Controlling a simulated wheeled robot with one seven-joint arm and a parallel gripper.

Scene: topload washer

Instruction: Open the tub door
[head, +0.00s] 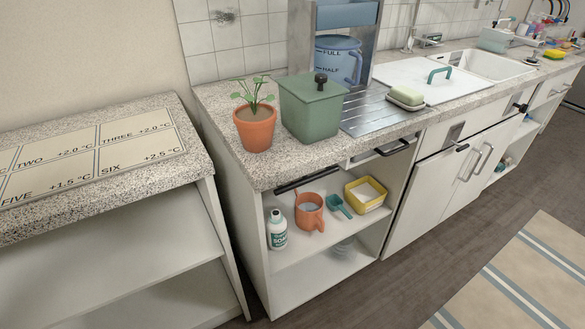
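A flat white lid (408,73) with a teal handle (440,74) is set in the counter, left of the white sink. It looks like the tub door and lies flat and shut. A dish with a pale green soap or sponge (406,96) sits at its front left edge; I cannot tell whether it rests on the lid or on the metal drainboard beside it. My gripper is not in view.
Left of the lid are a ribbed metal drainboard (378,114), a blue jug (338,60), a green lidded box (312,110) and a potted plant (255,128). Below are open shelves and cabinet doors with handles (478,162). Floor before the counter is clear, with a striped rug (530,275).

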